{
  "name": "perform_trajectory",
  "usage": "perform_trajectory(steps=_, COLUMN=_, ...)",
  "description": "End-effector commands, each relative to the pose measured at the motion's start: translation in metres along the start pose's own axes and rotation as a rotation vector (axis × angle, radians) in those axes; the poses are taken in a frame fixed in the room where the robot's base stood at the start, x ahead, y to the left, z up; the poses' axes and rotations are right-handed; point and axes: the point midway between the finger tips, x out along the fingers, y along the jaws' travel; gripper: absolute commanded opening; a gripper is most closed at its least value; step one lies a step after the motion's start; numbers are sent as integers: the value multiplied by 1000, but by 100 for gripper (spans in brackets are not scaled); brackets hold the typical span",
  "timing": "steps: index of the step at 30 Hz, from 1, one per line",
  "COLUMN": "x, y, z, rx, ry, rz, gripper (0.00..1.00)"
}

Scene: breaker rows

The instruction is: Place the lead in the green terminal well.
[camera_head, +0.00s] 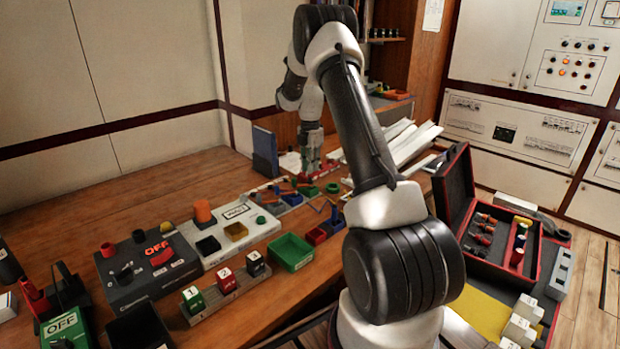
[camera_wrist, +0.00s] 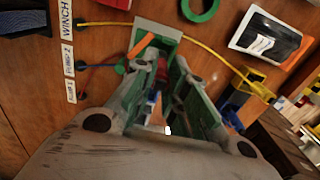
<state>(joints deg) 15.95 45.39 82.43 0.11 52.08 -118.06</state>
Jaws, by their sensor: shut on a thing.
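My gripper (camera_head: 312,168) is at the far end of the bench. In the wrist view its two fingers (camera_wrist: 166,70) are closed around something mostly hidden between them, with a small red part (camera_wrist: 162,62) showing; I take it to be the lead. A pale-edged green block (camera_wrist: 157,31), which looks like the green terminal well, lies just beyond the fingertips. An orange stick-like piece (camera_wrist: 140,46) crosses beside it. Whether the held lead touches the block cannot be told. In the head view the small parts around the gripper are too small to tell apart.
A yellow cable (camera_wrist: 205,44) curves past the green block from the WINCH label (camera_wrist: 66,18). A green ring (camera_wrist: 200,9) lies nearby. A green tray (camera_head: 290,252), breaker blocks (camera_head: 226,280) and an open red toolbox (camera_head: 490,235) stand nearer.

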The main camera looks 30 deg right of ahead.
Motion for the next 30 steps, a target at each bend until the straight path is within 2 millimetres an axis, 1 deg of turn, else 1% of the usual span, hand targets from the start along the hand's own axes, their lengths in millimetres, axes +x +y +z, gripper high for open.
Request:
perform_trajectory(steps=4, x=13, y=0, z=0, rx=0, ry=0, rz=-1, gripper=0)
perform_trajectory(steps=9, x=38, y=0, z=0, rx=0, ry=0, rz=0, gripper=0)
perform_trajectory(steps=10, x=40, y=0, z=0, rx=0, ry=0, rz=0, gripper=0)
perform_trajectory(steps=20, x=43, y=0, z=0, rx=1, ry=0, rz=1, gripper=0)
perform_trajectory(steps=21, x=44, y=0, z=0, rx=1, ry=0, rz=1, gripper=16)
perform_trajectory(steps=23, x=44, y=0, z=0, rx=1, ry=-1, rz=1, gripper=27)
perform_trajectory(steps=24, x=43, y=0, z=0, rx=1, ry=-1, rz=1, gripper=34)
perform_trajectory(steps=25, x=43, y=0, z=0, rx=1, ry=-1, rz=1, gripper=36)
perform_trajectory(steps=30, x=43, y=0, z=0, rx=1, ry=-1, rz=1, gripper=36)
